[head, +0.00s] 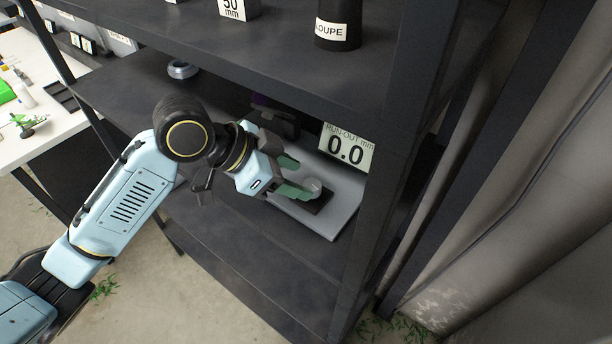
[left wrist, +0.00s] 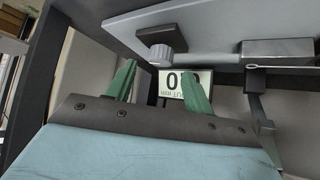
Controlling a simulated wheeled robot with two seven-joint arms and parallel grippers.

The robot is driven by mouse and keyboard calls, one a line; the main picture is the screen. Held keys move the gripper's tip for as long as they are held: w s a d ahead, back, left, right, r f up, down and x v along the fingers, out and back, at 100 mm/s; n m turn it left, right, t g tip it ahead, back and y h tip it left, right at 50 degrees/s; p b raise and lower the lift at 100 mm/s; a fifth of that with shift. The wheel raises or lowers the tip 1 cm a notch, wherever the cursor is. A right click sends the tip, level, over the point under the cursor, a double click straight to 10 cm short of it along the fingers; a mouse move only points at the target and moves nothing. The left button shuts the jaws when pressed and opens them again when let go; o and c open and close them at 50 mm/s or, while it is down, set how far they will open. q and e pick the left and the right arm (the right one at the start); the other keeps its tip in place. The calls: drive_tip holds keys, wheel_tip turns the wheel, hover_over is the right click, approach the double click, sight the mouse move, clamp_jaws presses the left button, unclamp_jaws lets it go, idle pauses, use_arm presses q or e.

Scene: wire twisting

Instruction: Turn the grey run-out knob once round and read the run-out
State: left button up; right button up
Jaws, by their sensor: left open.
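The grey run-out knob (head: 313,187) stands on a dark block on a grey plate (head: 340,222) on a shelf. In the left wrist view the ribbed knob (left wrist: 161,56) shows above the gap between the fingers. The run-out display (head: 346,148) behind it reads 0.0; in the left wrist view the display (left wrist: 172,82) is partly hidden by a finger. My left gripper (head: 298,178) is open, its green fingers near the knob; whether they touch it is unclear. In the left wrist view the gripper (left wrist: 160,80) has nothing between its fingertips. My right gripper is not in view.
A shelf above holds a loupe (head: 337,28) and a 50 mm block (head: 238,8). A metal ring (head: 181,70) lies on the middle shelf. A dark shelf post (head: 385,170) stands right of the display. A white table (head: 45,140) is at left.

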sight(312, 185)
use_arm(q)
drive_tip(key=shift+x, duration=1.25)
drive_tip(key=shift+w+d+f, duration=0.15)
drive_tip(key=shift+d+f, duration=0.2)
drive_tip(key=shift+f, duration=0.05)
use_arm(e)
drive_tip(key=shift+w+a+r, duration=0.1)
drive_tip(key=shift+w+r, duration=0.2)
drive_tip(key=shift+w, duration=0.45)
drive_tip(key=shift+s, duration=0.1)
use_arm(q)
drive_tip(key=shift+c, duration=0.8)
drive_tip(key=c, duration=0.8)
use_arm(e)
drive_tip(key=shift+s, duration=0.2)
use_arm(q)
drive_tip(key=shift+n+t, duration=0.3)
drive_tip(key=shift+n, duration=0.1)
